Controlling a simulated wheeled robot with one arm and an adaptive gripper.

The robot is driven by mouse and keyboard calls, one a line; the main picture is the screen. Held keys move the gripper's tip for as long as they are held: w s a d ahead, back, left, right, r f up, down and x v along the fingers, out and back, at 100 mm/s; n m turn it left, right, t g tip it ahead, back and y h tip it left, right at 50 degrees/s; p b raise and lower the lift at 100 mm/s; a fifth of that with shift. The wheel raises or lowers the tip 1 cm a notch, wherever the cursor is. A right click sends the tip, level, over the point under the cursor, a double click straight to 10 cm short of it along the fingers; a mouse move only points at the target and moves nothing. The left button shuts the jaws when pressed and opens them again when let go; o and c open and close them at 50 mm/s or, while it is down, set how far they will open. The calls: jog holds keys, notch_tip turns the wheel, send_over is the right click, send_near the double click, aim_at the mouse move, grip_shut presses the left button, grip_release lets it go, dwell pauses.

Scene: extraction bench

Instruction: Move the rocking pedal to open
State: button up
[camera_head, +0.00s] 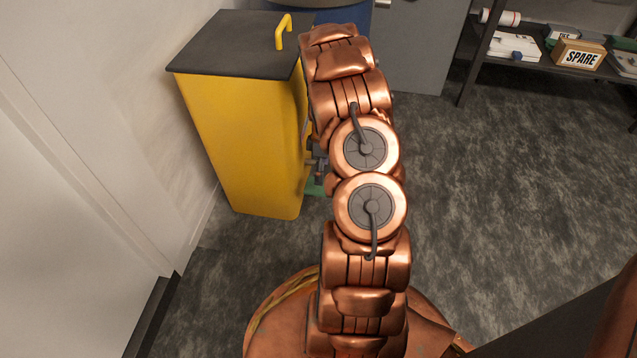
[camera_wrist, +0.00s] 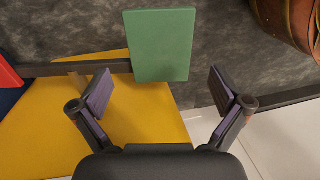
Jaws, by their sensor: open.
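The green rocking pedal (camera_wrist: 160,45) is a flat rectangular plate in the wrist view, beside a dark bar across the yellow bin's base. My gripper (camera_wrist: 160,76) is open, with one purple-padded finger to each side of the pedal's near end. The pedal shows beyond and between the fingertips; I cannot tell whether they touch it. In the head view only a sliver of the green pedal (camera_head: 314,188) shows low at the yellow bin (camera_head: 238,140); my arm hides the rest and most of the gripper. The bin's dark lid (camera_head: 235,45) lies flat on top.
A white wall stands close on the left of the bin. A blue bin (camera_head: 357,20) is behind my arm, and a grey cabinet (camera_head: 415,50) stands beside it. A shelf (camera_head: 545,60) with boxes is at the back right. The grey floor on the right is clear.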

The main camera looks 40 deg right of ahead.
jog(key=f, duration=0.1)
jog(key=f+b, duration=0.1)
jog(key=f, duration=0.2)
jog(key=shift+s+a+f+b, duration=0.2)
jog(key=shift+a+f+b, duration=0.1)
jog(key=shift+a+f, duration=0.1)
jog(key=shift+c, duration=0.3)
